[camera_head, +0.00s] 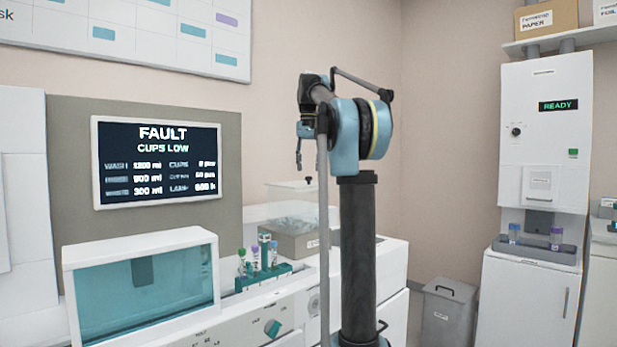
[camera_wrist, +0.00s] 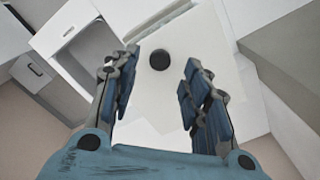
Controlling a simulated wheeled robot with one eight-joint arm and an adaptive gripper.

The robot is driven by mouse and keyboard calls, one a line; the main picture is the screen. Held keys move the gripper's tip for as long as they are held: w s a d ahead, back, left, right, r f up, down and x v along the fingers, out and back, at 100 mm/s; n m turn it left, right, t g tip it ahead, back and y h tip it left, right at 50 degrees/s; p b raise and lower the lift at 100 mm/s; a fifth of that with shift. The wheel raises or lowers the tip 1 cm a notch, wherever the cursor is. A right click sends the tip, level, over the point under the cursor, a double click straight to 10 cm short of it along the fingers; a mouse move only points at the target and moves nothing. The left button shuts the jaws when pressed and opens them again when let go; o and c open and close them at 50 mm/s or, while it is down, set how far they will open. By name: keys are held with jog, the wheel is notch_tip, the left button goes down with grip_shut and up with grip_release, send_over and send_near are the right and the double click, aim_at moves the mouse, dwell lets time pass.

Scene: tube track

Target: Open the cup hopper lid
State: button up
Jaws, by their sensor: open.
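The cup hopper (camera_head: 285,216) is a clear-walled box on a grey base, standing on the white counter behind my arm. Its pale lid (camera_head: 285,186) lies flat on top and looks closed, with a small dark knob (camera_head: 308,180). In the wrist view the round black knob (camera_wrist: 159,61) stands out on the pale lid (camera_wrist: 150,100). My gripper (camera_wrist: 161,66) is open and empty, with the knob seen between its fingertips. In the head view my gripper (camera_head: 299,158) hangs above the lid, apart from the knob. My arm hides part of the hopper's right side.
A screen (camera_head: 157,163) reads "FAULT CUPS LOW". A teal-windowed machine (camera_head: 145,285) and a rack (camera_head: 263,275) with several tubes stand on the counter in front. A grey bin (camera_head: 447,312) and a white cabinet (camera_head: 528,300) stand at right. Space above the lid looks free.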

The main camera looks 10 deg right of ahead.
jog(key=shift+f, duration=1.75)
grip_shut()
